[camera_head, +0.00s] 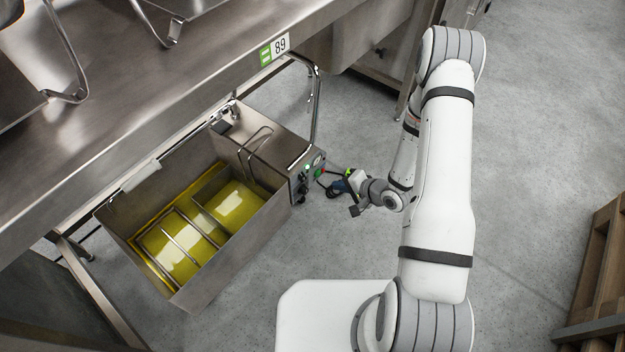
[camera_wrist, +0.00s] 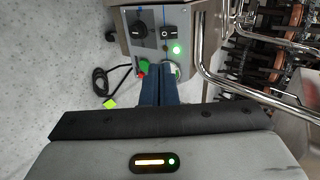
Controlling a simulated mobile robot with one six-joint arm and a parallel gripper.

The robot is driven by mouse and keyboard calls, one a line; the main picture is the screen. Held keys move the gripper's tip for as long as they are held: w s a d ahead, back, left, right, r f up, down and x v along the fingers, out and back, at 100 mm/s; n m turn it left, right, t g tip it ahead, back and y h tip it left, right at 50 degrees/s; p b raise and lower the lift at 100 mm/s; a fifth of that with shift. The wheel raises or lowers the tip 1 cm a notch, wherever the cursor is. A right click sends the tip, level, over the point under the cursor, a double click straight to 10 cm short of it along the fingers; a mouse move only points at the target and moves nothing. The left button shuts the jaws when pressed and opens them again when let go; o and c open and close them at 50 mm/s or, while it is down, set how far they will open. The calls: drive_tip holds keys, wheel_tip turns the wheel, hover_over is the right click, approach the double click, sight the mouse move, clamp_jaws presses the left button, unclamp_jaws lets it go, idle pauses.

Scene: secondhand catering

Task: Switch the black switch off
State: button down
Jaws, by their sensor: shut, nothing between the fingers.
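The black switch (camera_wrist: 168,32) is a small dark rocker with a white round mark, on the grey control panel (camera_wrist: 152,16) of the fryer. It sits beside a black knob (camera_wrist: 138,31) and above a lit green lamp (camera_wrist: 177,49). My gripper (camera_wrist: 158,70) has its blue fingers shut together, with nothing between them. In the wrist view the fingertips lie below the switch, apart from it in the picture, near a green and red control (camera_wrist: 144,68). In the head view my gripper (camera_head: 336,187) is beside the fryer's panel end (camera_head: 308,178), and the switch cannot be made out clearly.
The steel fryer (camera_head: 240,255) holds yellow oil and stands below a steel counter (camera_head: 190,95) labelled 89. A bent metal tube leg (camera_wrist: 203,65) stands right of the panel. Grey floor is open at right, with a wooden pallet (camera_head: 600,265).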

drive_tip(key=b, duration=0.5)
approach(303, 178)
drive_tip(key=f+x, duration=0.1)
drive_tip(key=x, duration=0.5)
drive_tip(key=shift+f, duration=0.25)
drive_tip(key=shift+d, duration=0.1)
drive_tip(key=shift+w, duration=0.15)
drive_tip(key=shift+r+p, duration=0.45)
drive_tip(key=shift+r, duration=0.35)
